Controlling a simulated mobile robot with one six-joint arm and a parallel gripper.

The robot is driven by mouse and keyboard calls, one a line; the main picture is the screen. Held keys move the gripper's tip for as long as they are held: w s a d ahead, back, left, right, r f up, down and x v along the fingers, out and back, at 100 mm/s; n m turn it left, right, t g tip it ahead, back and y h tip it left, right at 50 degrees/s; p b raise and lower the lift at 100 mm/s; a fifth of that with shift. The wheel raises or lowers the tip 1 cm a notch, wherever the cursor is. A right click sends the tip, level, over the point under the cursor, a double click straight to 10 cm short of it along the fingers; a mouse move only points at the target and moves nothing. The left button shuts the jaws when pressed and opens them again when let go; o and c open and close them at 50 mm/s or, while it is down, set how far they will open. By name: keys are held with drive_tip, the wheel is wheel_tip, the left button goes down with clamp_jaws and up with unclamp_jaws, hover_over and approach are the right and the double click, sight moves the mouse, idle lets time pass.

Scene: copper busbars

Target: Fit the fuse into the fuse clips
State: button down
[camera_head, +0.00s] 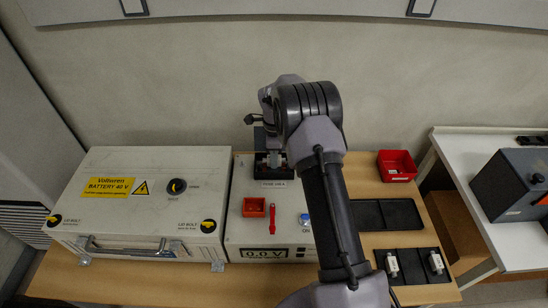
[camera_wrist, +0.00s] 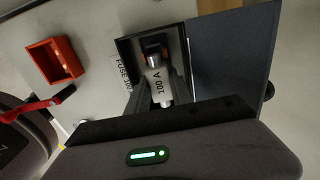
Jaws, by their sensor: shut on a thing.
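My gripper (camera_wrist: 158,92) is shut on the fuse (camera_wrist: 156,80), a pale body marked 100 A, in the wrist view. The fuse lies between the two fingers, over or in the black fuse holder (camera_wrist: 124,48). A dark and copper-coloured part (camera_wrist: 153,42) shows at the fuse's far end, inside the holder. I cannot tell whether the fuse is seated in the clips or just above them. In the head view the holder (camera_head: 262,166) is at the back of the grey panel box, and my arm hides most of the fuse and gripper.
A dark open cover (camera_wrist: 232,52) stands right beside the holder. A red box (camera_head: 254,207), a red handle (camera_head: 271,218) and a blue button (camera_head: 304,218) are on the panel. The meter (camera_head: 265,254) reads 0.0 V. A battery case (camera_head: 140,205) stands left; a red bin (camera_head: 396,166) is right.

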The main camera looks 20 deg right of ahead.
drive_tip(key=shift+f+b, duration=0.75)
drive_tip(key=shift+f, duration=0.4)
drive_tip(key=shift+f+b, duration=0.25)
drive_tip(key=shift+b, duration=0.05)
drive_tip(key=c, duration=1.1)
unclamp_jaws()
drive_tip(key=shift+o, duration=0.2)
wheel_tip(320, 180, up, 6)
drive_tip(key=p, duration=0.3)
drive_tip(key=shift+r+p, duration=0.15)
drive_tip(key=shift+p, duration=0.15)
